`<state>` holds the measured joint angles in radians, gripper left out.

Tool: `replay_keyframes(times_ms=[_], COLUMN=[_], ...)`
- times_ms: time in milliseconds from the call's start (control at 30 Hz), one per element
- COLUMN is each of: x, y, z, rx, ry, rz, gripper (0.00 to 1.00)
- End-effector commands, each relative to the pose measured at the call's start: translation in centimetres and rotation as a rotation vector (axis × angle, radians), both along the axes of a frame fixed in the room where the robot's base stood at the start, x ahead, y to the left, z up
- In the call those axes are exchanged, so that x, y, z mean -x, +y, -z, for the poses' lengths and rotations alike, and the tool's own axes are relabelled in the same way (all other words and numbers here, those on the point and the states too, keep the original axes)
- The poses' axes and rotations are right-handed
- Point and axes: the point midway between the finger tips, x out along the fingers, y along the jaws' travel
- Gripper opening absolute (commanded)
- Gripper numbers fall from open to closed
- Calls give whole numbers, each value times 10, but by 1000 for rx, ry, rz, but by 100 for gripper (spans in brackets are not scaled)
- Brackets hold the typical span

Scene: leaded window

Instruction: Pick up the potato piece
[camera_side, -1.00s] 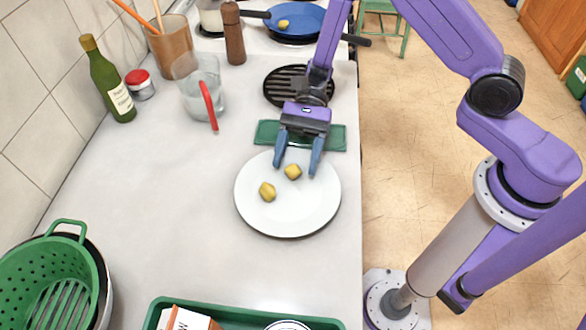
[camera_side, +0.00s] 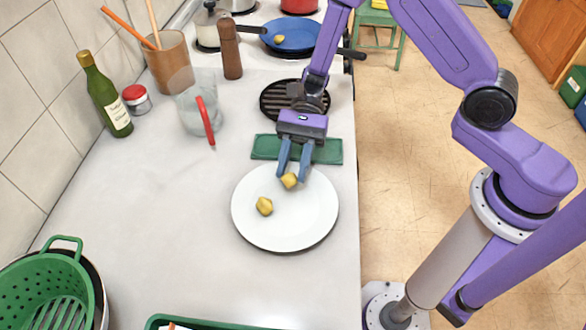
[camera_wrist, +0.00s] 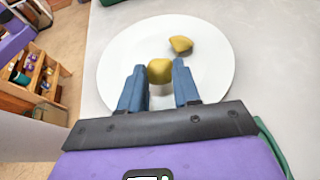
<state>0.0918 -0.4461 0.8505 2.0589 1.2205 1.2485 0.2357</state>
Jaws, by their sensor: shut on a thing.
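Two yellow potato pieces are at the white plate (camera_side: 305,225). My gripper (camera_side: 291,177) points down over the plate's far part. Its blue fingers are shut on the farther potato piece (camera_side: 289,181), which also shows between the fingertips in the wrist view (camera_wrist: 160,71). I cannot tell whether this piece still touches the plate. The other potato piece (camera_side: 264,206) lies free on the plate, nearer the side camera and to the left. It shows beyond the held one in the wrist view (camera_wrist: 180,45). A third yellow piece (camera_side: 279,39) is in the blue pan.
A green board (camera_side: 265,147) lies behind the plate. A clear jug with a red handle (camera_side: 206,122), a bottle (camera_side: 105,95) and a red-lidded jar (camera_side: 136,99) stand left. A green colander (camera_side: 35,285) is front left. The counter left of the plate is free.

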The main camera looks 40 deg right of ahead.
Motion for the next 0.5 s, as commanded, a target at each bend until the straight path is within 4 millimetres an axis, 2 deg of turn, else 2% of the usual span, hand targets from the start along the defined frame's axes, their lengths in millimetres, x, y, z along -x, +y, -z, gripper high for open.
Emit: replay_keyframes(times_ms=[100,500], x=[2,50], y=[-1,-38], z=[-18,-80], rx=[-2,-1], ry=[-3,-1], rz=[1,3], gripper=[3,3])
